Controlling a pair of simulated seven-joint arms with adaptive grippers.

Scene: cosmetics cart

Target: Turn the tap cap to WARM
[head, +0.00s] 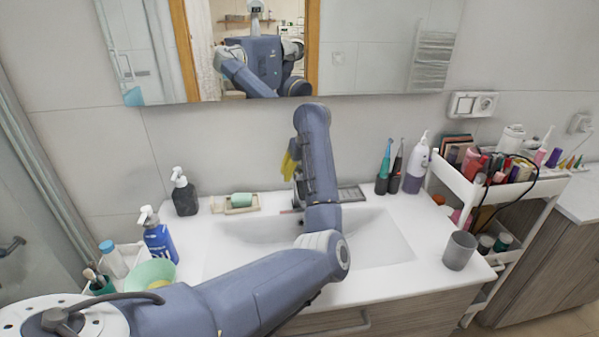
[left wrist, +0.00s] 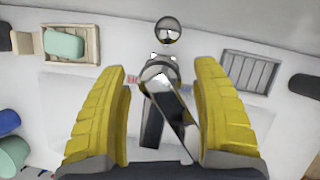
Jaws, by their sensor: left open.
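The chrome tap (left wrist: 160,72) stands behind the basin in the left wrist view. One dark and silver bar runs down from it and another slants down to the right; I cannot tell for sure which is the handle and which the spout. A red marking (left wrist: 133,80) shows left of the tap and a blue one (left wrist: 187,88) right of it, both partly hidden. My left gripper (left wrist: 160,85) has yellow fingers spread on either side of the tap, with nothing held. In the head view my left gripper (head: 290,165) is partly visible and my arm hides the tap. My right gripper is out of view.
The white basin (head: 385,240) lies under my left arm. A soap dish (head: 238,209) is left of the tap, a drain tray (head: 351,194) right. A dark dispenser (head: 184,197), blue bottle (head: 158,243), grey cup (head: 459,250) and cosmetics cart (head: 456,180) stand around. A mirror hangs behind.

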